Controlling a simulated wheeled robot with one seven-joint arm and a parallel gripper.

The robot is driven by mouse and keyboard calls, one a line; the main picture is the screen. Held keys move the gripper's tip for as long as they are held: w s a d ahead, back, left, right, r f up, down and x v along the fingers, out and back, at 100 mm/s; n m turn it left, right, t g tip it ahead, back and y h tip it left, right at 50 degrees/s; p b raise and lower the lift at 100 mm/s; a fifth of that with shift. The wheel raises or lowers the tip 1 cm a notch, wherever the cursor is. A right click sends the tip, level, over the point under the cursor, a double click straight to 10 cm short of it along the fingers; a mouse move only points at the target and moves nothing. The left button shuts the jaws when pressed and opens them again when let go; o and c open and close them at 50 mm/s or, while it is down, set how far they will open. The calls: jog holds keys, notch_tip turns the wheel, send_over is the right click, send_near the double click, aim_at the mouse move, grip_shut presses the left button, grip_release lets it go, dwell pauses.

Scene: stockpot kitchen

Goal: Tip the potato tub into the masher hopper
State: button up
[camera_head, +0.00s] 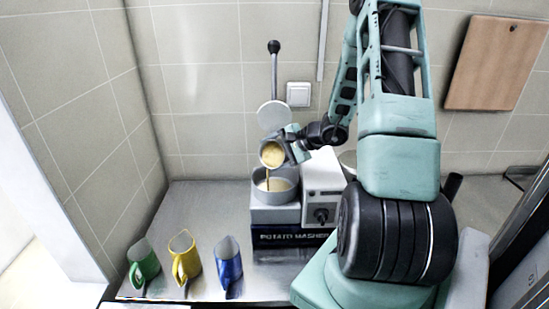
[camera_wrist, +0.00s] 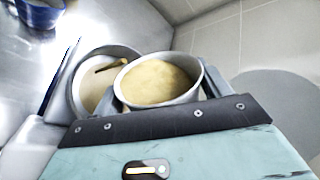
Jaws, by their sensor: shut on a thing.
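The grey tub (camera_head: 262,160) is tilted over the masher hopper (camera_head: 258,192), its mouth facing the head camera. Yellow potato fills much of it, and a thin brownish-yellow stream runs from its lower lip into the hopper. Pale material lies in the hopper. My gripper (camera_head: 289,146) is shut on the tub. In the wrist view the tub's rim (camera_wrist: 201,78) shows between my fingers, and the hopper (camera_wrist: 76,86) is partly hidden behind it.
The potato masher (camera_head: 322,180) has a white body with a knob, and an upright lever (camera_head: 274,75) with a round plate (camera_head: 273,115) behind the tub. Green (camera_head: 143,263), yellow (camera_head: 185,260) and blue (camera_head: 229,265) jugs stand at the counter's front left. The counter behind them is clear.

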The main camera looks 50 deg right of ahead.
aim_at(268, 165)
jog(key=shift+s+a+f+n+h+b, duration=0.15)
jog(key=shift+f+n+h+b, duration=0.15)
jog(key=shift+b, duration=0.75)
jog(key=shift+w+a+f+n+h+b, duration=0.15)
jog(key=shift+f+n+h+b, duration=0.25)
jog(key=shift+b, duration=0.6)
jog(key=shift+s+a+f+n+h+b, duration=0.15)
jog(key=shift+f+b, duration=0.25)
jog(key=shift+b, duration=0.65)
jog(key=shift+a+t+h+b, duration=0.1)
jog(key=shift+t+h+b, duration=0.2)
jog(key=shift+b, duration=0.4)
jog(key=n+h+b, duration=0.1)
jog(key=b, duration=0.5)
jog(key=a+n+h+b, duration=0.1)
jog(key=b, duration=0.6)
jog(key=shift+s+a+r+t, duration=0.1)
jog(key=shift+a+r+t, duration=0.05)
jog(key=shift+a+t, duration=0.15)
jog(key=a+n+h+b, duration=0.1)
jog(key=b, duration=0.6)
jog(key=shift+s+n+t+h+b, duration=0.1)
jog(key=shift+n+t+h+b, duration=0.15)
jog(key=shift+t+h+b, duration=0.1)
